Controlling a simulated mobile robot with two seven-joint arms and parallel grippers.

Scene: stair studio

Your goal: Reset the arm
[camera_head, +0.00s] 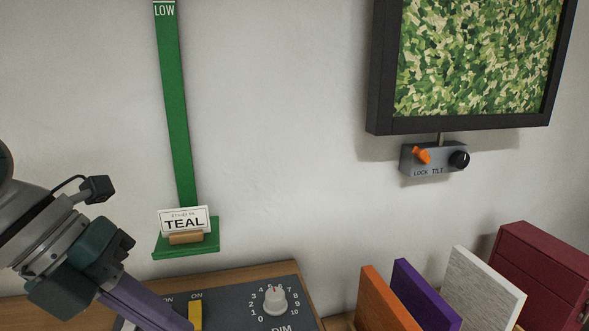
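My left arm comes in from the left edge, with a small dark camera on its wrist. My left gripper (160,312) points down and right over the dark control panel (240,310). Its body is dark teal, and one long purple-grey part reaches down toward the bottom edge, near a yellow switch. Its tip is at or past the edge of the picture, so I cannot tell whether the fingers are apart or together. My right arm and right gripper are not in view.
A green strip (177,110) marked LOW runs down the wall to a small shelf with a TEAL card (185,217). The panel has a grey dial (275,299). A framed picture (480,60) hangs above a LOCK TILT box (432,160). Coloured boards (427,295) and a red cabinet (540,270) stand right.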

